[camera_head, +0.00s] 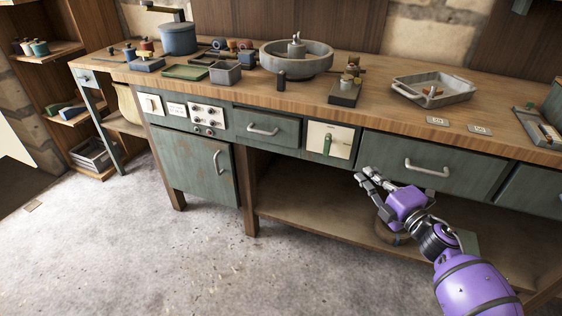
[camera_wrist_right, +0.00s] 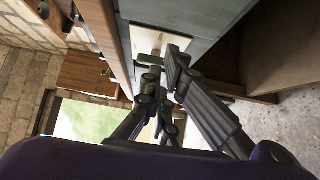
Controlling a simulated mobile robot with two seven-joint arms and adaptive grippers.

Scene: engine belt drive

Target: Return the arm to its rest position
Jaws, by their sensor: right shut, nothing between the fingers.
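My right arm, purple and black, comes in from the lower right of the head view. Its gripper (camera_head: 363,176) is in front of the workbench, below the worktop and near the cream panel (camera_head: 328,140) with a green lever (camera_head: 327,145). The right gripper is shut and empty. In the wrist view its dark fingers (camera_wrist_right: 166,76) point towards the cream panel and the green lever (camera_wrist_right: 136,146). I cannot tell the exact gap between fingers and panel. My left gripper is not in view.
The wooden worktop (camera_head: 230,88) runs above the gripper. A drawer handle (camera_head: 427,168) sticks out to its right. The open lower shelf (camera_head: 310,210) lies behind and below the arm. A grey tray (camera_head: 432,88) stands on top. The floor (camera_head: 150,240) at left is clear.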

